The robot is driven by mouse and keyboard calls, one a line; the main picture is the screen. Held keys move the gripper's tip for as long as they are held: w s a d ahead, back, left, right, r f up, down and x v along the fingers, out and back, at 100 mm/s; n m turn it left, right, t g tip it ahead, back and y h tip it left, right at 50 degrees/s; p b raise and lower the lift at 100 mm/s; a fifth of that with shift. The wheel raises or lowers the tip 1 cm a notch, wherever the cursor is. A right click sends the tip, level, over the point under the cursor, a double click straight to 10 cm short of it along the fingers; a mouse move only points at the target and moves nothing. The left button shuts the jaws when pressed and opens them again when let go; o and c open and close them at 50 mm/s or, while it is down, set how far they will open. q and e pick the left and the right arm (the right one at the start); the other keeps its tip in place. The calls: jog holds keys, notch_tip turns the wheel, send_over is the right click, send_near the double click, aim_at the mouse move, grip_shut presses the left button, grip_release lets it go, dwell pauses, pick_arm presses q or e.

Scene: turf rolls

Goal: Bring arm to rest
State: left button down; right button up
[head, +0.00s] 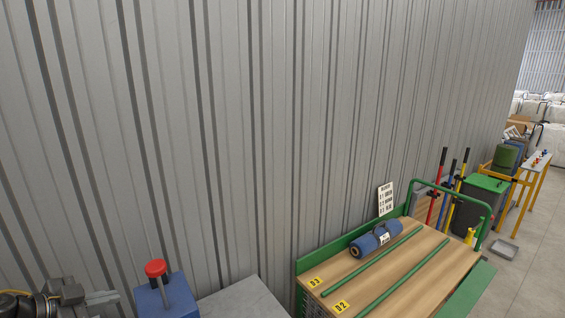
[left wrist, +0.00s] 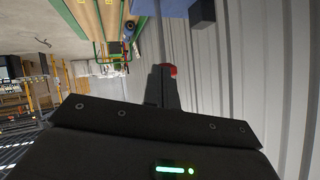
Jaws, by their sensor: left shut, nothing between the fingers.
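My left gripper (head: 103,298) is at the lower left of the head view, beside a blue box (head: 170,302). Its arm comes in from the left edge. In the left wrist view its fingers (left wrist: 163,80) are together and hold nothing. The blue box carries a grey post with a red knob (head: 156,268) on top. Red, likely this knob, shows just past the fingertips in the left wrist view (left wrist: 171,70). I cannot tell whether the gripper touches the box. My right gripper is in neither view.
A ribbed metal wall (head: 240,140) runs close behind. A grey surface (head: 243,302) lies right of the box. Farther right, a wooden cart (head: 440,255) with green rails bears a blue roll (head: 364,247). Long-handled tools, a green-lidded bin (head: 487,184) and yellow trestles stand beyond it.

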pick_arm(q)
jog(key=s+d+f+n+y, duration=0.1)
jog(key=s+f+n+y, duration=0.3)
jog(key=f, duration=0.5)
jog(key=s+d+f+n+y, duration=0.2)
jog(key=s+f, duration=0.4)
jog(key=f, duration=0.3)
jog(key=s+d+f+n+g, duration=0.2)
jog(key=s+d+f+g, duration=0.6)
jog(key=s+d, duration=0.5)
notch_tip(320, 180, down, 33)
jog(key=s+b, duration=0.2)
jog(key=b, duration=0.6)
jog(key=s+a+f+b, duration=0.2)
jog(key=s+f, duration=0.6)
jog(key=f, duration=0.2)
jog(key=s+a+f+g+b, duration=0.1)
jog(key=s+f+b, duration=0.2)
jog(key=s+f, duration=0.5)
notch_tip(320, 180, down, 3)
jog(key=shift+s+a+f+m+g, duration=0.15)
jog(key=shift+s+a+m+g, duration=0.15)
jog(key=shift+a, duration=0.1)
